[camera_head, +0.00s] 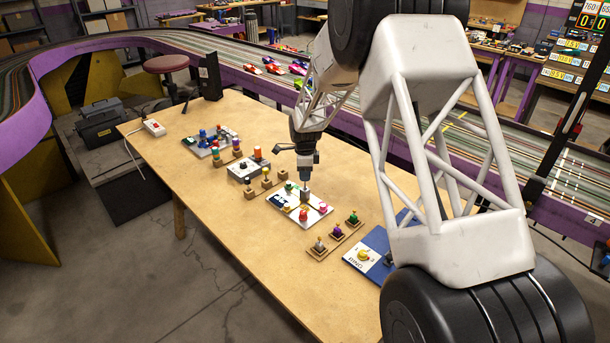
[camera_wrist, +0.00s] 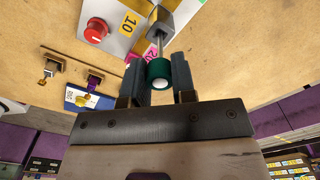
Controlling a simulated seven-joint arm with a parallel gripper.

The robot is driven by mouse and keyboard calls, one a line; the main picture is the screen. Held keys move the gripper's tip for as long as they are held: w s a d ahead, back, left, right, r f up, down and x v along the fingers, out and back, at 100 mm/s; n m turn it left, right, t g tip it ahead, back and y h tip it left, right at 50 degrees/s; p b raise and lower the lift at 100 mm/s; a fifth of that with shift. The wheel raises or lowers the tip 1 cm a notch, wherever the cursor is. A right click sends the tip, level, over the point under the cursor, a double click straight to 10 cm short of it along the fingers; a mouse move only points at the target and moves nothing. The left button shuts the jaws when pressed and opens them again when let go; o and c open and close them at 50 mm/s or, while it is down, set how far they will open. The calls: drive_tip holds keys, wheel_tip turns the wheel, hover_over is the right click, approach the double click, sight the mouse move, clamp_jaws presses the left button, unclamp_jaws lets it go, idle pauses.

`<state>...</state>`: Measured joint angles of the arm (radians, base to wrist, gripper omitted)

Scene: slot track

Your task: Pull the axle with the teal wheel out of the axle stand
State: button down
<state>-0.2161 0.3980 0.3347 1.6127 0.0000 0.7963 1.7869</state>
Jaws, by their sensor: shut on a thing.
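The teal wheel (camera_wrist: 158,72) is a dark green-teal cylinder with a white end, on a thin silver axle (camera_wrist: 158,37). The axle stand, a grey metal block (camera_wrist: 172,18), is at the top of the wrist view; the axle runs up to it. How deep the axle sits in it cannot be told. My gripper (camera_wrist: 160,78) has one finger on each side of the wheel and is shut on it. In the head view my gripper (camera_head: 305,178) points down just above the grey block (camera_head: 305,194), and the wheel is hard to make out there.
The block stands on a white plate (camera_head: 285,206) with red and pink knobs. Wooden blocks with coloured pegs (camera_head: 337,234) stand in front, others (camera_head: 266,181) behind. A grey box (camera_head: 248,168) and a blue board (camera_head: 365,262) are nearby. The table's left front (camera_head: 230,220) is clear.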

drive_tip(key=shift+r, duration=2.2)
